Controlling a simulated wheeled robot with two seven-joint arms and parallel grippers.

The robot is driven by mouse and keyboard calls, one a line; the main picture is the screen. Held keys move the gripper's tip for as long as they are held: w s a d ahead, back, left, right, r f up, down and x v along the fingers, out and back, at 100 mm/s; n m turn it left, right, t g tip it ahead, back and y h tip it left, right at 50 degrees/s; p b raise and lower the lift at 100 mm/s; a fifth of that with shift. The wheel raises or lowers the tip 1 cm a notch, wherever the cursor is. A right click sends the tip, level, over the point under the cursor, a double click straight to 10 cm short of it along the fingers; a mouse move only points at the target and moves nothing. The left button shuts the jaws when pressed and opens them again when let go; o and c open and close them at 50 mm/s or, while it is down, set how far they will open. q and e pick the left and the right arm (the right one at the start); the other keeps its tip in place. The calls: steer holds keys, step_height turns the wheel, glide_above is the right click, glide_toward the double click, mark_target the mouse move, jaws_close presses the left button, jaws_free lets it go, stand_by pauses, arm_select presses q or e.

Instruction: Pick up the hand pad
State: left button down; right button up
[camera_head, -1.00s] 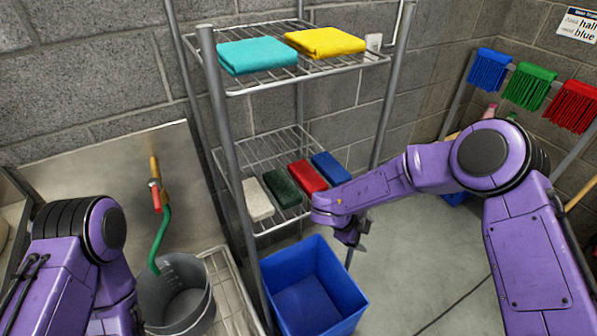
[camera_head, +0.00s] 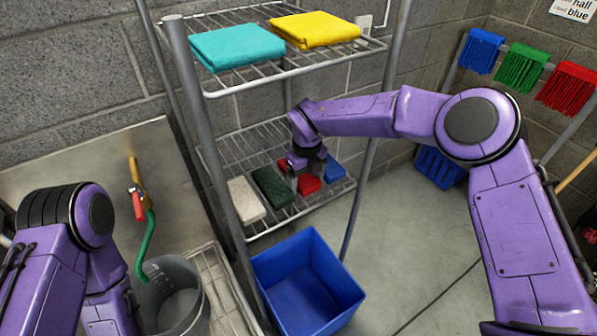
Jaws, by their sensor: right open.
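Several pads lie in a row on the lower wire shelf (camera_head: 240,152): a white pad (camera_head: 246,200), a dark green pad (camera_head: 272,187), a red pad (camera_head: 309,184) and a blue pad (camera_head: 334,169). The picture does not show which of them is called the hand pad. My right gripper (camera_head: 307,177) is open, pointing down over the red pad and hiding part of it. I cannot tell whether its fingers touch the pad. My left arm is at the lower left, and its gripper is out of the picture.
The upper shelf (camera_head: 235,91) holds a teal cloth (camera_head: 237,46) and a yellow cloth (camera_head: 315,30) above my right gripper. Metal posts (camera_head: 205,110) frame the rack. A blue bin (camera_head: 308,285) stands below, with a grey bucket (camera_head: 172,300) to its left.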

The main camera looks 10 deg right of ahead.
steer(key=shift+d, duration=0.15)
steer(key=shift+c, duration=0.9)
steer(key=shift+s, duration=0.15)
steer(key=c, duration=0.5)
steer(key=shift+c, duration=0.8)
steer(key=shift+r, duration=0.1)
steer(key=shift+r, duration=0.2)
step_height(320, 180, up, 3)
steer(key=shift+s+d+f+b, duration=0.1)
steer(key=shift+s+d+b, duration=0.05)
steer(key=shift+b, duration=0.6)
steer(key=s+d+b, duration=0.2)
steer(key=s+d, duration=0.1)
steer(key=s, duration=0.5)
steer(key=s+d+b, duration=0.2)
steer(key=s+d, duration=0.1)
steer(key=s, duration=0.5)
steer(key=shift+s+d, duration=0.15)
steer(key=shift+d, duration=0.15)
